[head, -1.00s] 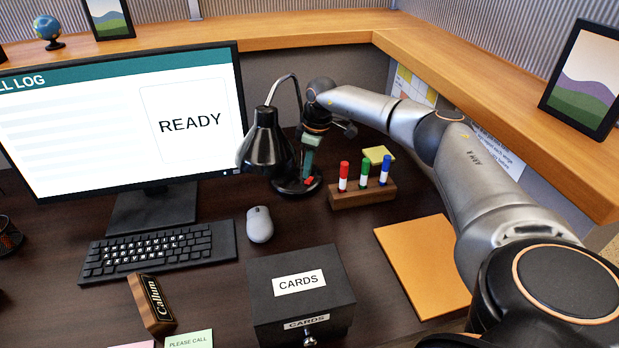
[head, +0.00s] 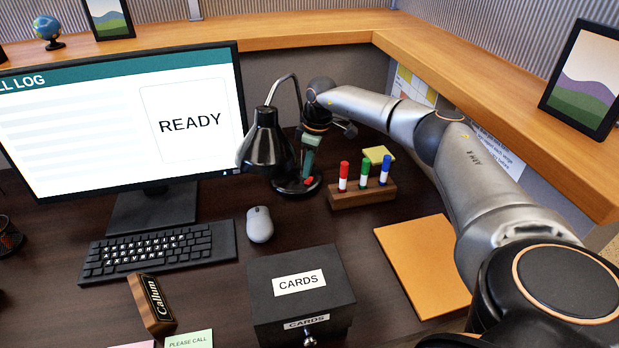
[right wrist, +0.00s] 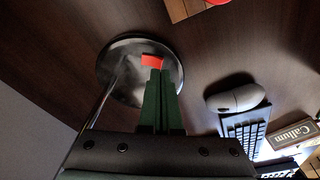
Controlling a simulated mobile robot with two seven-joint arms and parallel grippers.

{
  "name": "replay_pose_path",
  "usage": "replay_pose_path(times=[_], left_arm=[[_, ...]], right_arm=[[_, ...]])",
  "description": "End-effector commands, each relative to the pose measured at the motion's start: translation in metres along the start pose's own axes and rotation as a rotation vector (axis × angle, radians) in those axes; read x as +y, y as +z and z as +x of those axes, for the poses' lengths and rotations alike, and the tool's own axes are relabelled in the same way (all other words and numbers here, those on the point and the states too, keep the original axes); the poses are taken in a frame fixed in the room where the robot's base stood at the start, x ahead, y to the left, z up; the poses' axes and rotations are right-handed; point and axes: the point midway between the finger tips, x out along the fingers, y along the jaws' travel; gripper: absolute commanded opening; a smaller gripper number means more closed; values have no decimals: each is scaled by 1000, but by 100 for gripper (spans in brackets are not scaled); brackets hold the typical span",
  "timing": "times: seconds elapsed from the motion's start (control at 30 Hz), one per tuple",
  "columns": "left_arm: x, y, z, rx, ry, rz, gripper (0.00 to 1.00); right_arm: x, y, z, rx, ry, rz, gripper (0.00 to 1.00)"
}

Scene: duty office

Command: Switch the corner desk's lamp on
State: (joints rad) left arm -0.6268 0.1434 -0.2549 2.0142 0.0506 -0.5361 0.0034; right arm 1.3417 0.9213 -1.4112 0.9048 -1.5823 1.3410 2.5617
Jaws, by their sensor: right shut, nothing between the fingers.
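The corner desk's lamp is black, with a shade (head: 264,143) on a curved neck and a round base (head: 285,187). The inside of the shade is hidden and no glow shows on the desk below. A small red switch (head: 309,181) sits on the base; in the right wrist view, the switch (right wrist: 152,60) shows on the shiny disc of the base (right wrist: 118,72). My right gripper (head: 307,174) points down over the base. Its green fingers (right wrist: 155,72) are shut and empty, with their tips right at the switch; I cannot tell whether they touch it. My left gripper is out of view.
A wooden block (head: 362,195) with three markers stands just right of the lamp. The monitor (head: 110,125) is close on its left. A mouse (head: 260,224), keyboard (head: 160,252) and cards box (head: 300,290) lie in front. An orange folder (head: 425,265) lies under my right arm.

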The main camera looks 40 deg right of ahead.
Motion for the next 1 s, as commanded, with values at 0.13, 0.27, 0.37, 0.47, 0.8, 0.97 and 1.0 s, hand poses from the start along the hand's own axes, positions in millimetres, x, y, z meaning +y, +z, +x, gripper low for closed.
replay_pose_path(times=[0.13, 0.27, 0.37, 0.47, 0.8, 0.97, 1.0], left_arm=[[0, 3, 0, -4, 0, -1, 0], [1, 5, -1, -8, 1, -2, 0], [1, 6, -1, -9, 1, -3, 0], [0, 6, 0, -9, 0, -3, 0], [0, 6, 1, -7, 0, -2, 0], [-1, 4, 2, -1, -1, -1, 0], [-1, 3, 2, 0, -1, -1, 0]], right_arm=[[0, 0, 2, 0, 0, 0, 0], [0, 1, 4, 0, 0, 0, 0], [0, 1, 5, 0, 0, 0, 0], [0, 1, 6, 0, 0, 0, 0], [0, 2, 12, 0, 0, 0, 0], [0, 2, 14, 0, 0, 0, 0], [0, 2, 15, 0, 0, 0, 0]])
